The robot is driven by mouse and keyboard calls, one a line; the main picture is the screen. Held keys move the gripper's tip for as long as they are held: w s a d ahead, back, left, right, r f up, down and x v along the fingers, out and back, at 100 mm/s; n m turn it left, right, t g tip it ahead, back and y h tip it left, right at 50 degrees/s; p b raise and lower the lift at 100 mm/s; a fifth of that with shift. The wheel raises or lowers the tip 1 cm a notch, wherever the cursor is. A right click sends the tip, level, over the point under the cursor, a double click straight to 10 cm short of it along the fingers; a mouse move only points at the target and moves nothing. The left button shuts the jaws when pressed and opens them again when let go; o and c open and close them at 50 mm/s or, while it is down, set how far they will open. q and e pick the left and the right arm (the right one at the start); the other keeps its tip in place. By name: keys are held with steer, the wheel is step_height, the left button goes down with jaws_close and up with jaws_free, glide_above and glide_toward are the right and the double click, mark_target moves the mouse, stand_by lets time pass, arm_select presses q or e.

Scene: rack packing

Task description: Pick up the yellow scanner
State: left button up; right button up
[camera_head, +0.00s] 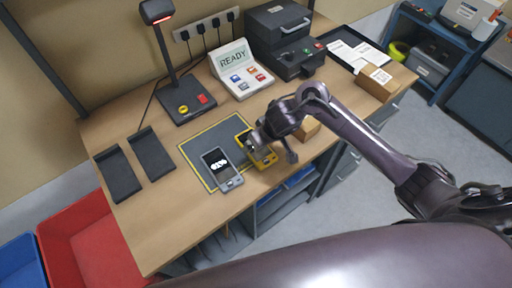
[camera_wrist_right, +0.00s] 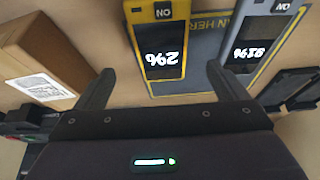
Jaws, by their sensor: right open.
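The yellow scanner (camera_head: 265,158) lies on the grey mat with a yellow border (camera_head: 199,145), partly hidden by my right gripper in the head view. In the right wrist view the yellow scanner (camera_wrist_right: 159,40) lies face up, its dark screen showing a low percentage upside down. My right gripper (camera_head: 272,146) is open above it. Its fingers (camera_wrist_right: 157,88) stand either side of the scanner's near end in that view, with gaps and nothing held. A grey scanner (camera_head: 222,170) lies beside it on the mat; it also shows in the right wrist view (camera_wrist_right: 262,45). My left gripper is not in view.
A small cardboard box (camera_head: 308,129) stands close to my right gripper. Two dark holders (camera_head: 152,154) lie at the left. A lamp stand (camera_head: 186,103), a READY panel (camera_head: 238,72) and a black case (camera_head: 283,52) stand behind. Bare table lies in front of the holders.

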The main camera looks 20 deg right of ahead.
steer(key=x, duration=0.6)
steer(key=shift+w+a+f+b, duration=0.15)
steer(key=shift+f+b, duration=0.15)
steer(key=shift+b, duration=0.05)
steer(key=c, duration=1.1)
steer(key=shift+r, duration=0.1)
steer(key=shift+c, duration=0.7)
